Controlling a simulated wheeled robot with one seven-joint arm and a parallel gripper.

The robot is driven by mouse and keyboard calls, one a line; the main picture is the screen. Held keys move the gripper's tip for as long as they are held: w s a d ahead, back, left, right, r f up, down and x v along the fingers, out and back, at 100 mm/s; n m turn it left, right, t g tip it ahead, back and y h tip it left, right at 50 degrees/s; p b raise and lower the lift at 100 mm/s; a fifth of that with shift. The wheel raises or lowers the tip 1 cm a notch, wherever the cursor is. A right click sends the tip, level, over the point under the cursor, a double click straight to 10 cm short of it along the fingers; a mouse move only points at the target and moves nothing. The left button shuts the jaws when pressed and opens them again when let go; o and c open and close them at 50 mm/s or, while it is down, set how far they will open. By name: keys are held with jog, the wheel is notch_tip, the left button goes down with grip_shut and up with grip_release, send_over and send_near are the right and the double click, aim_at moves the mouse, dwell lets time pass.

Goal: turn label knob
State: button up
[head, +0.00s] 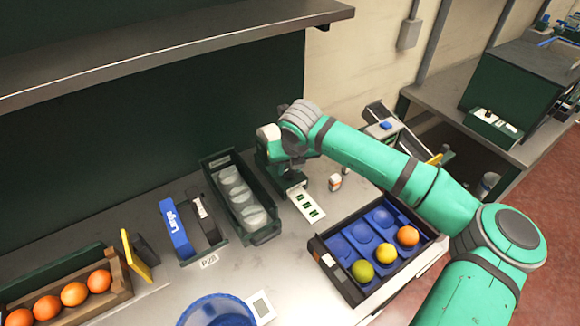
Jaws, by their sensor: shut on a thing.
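A green label machine (266,158) with a pale top stands on the bench near the middle of the head view. A white strip with dark green labels (307,205) extends from its front. My arm reaches in from the right, and my gripper (299,163) is at the machine's right side, shut on the label knob. The wrist and fingers cover the knob, so its angle cannot be told.
A black tray with blue cups (338,245) holds an orange, a yellow and a green fruit. A green bin of clear domes (214,165) stands left of the machine. A crate of oranges (127,280), a blue bowl (187,316) and a small bottle (335,183) are nearby. A shelf (170,45) hangs above.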

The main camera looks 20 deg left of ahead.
dwell(0.5)
jog(key=o, duration=1)
jog(key=shift+o, duration=0.2)
jog(key=v, duration=1.1)
jog(key=shift+w, duration=0.1)
